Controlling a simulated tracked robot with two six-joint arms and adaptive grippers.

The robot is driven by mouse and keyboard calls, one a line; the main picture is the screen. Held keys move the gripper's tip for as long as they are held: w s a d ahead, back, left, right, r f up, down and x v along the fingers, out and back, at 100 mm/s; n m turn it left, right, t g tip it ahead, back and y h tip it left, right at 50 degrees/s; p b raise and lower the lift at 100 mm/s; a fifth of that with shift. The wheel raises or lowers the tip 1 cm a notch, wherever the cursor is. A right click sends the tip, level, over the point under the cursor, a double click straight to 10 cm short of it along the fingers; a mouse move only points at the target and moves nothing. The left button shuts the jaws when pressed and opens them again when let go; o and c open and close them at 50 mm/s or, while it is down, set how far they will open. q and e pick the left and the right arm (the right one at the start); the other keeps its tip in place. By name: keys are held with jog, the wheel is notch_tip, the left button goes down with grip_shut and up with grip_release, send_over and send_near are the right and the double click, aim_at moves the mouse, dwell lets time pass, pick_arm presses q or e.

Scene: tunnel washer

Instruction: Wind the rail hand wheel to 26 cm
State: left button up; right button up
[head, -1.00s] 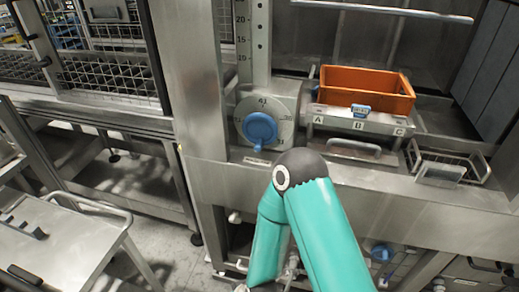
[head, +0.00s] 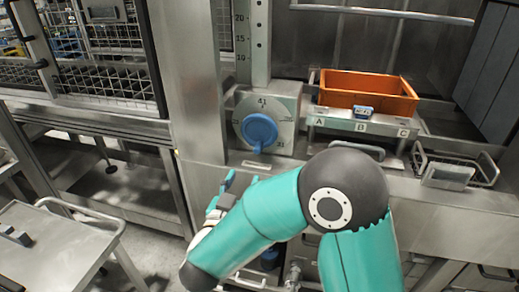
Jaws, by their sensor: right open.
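The blue hand wheel (head: 259,131) sits on a round numbered dial (head: 273,110) in the middle of the head view, with a small handle pointing down. Above it stands a vertical rail scale (head: 242,40) marked 10, 15 and 20. I cannot make out a pointer on it. My right gripper (head: 240,181) is open, below and a little left of the wheel and apart from it. Its teal fingers point up; part of it is hidden by its own arm. My left gripper is out of view.
An orange crate (head: 368,91) sits on a shelf marked A, B, C (head: 358,127), right of the wheel. A wire basket (head: 455,168) is further right. A metal cart (head: 60,250) stands at lower left, and a mesh-sided frame (head: 110,85) at upper left.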

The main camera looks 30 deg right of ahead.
aim_at(256, 153)
jog(key=p+x, duration=0.2)
jog(key=x, duration=1.1)
jog(key=shift+w, duration=0.1)
